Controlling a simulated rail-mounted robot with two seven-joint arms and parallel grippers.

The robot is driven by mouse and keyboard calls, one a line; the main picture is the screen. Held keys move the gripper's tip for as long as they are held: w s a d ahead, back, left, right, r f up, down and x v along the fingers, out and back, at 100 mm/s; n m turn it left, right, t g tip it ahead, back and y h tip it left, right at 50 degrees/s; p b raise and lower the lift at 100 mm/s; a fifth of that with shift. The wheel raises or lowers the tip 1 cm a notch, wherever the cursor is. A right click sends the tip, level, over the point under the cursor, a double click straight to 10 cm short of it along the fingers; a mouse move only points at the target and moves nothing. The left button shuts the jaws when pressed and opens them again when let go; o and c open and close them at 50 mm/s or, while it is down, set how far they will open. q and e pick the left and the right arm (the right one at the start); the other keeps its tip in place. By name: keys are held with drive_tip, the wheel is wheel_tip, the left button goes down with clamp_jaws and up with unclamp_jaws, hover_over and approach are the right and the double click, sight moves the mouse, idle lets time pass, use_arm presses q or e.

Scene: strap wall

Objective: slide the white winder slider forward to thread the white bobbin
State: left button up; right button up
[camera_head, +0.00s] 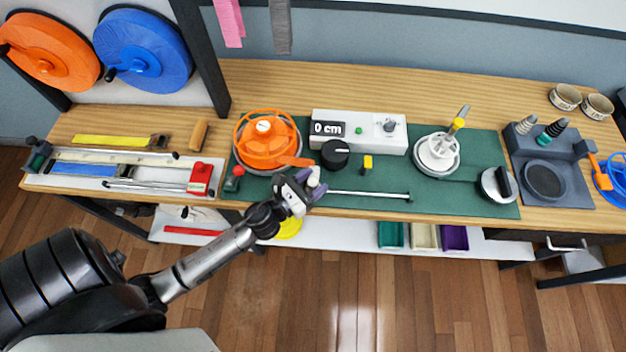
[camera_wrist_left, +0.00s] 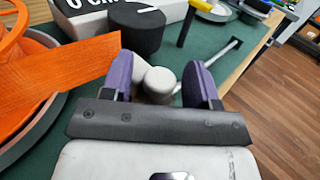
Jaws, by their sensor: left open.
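A white knob, which looks like the winder slider (camera_head: 314,176), stands on the green mat at the left end of a thin metal rail. My left gripper (camera_head: 302,187) is open around it. In the left wrist view the slider (camera_wrist_left: 160,78) stands between the two purple fingers of the gripper (camera_wrist_left: 163,74), with gaps on both sides. A white spool, probably the white bobbin (camera_head: 432,157), sits on a round base to the right, with a grey and yellow post beside it. No thread can be made out. My right gripper is not in view.
An orange reel (camera_head: 266,152) stands close to the left gripper, and its orange arm reaches towards the fingers. A black knob (camera_head: 335,153) and a box reading 0 cm (camera_head: 359,130) are behind.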

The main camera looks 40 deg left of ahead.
use_arm(q)
drive_tip(key=shift+c, duration=0.4)
clamp_jaws()
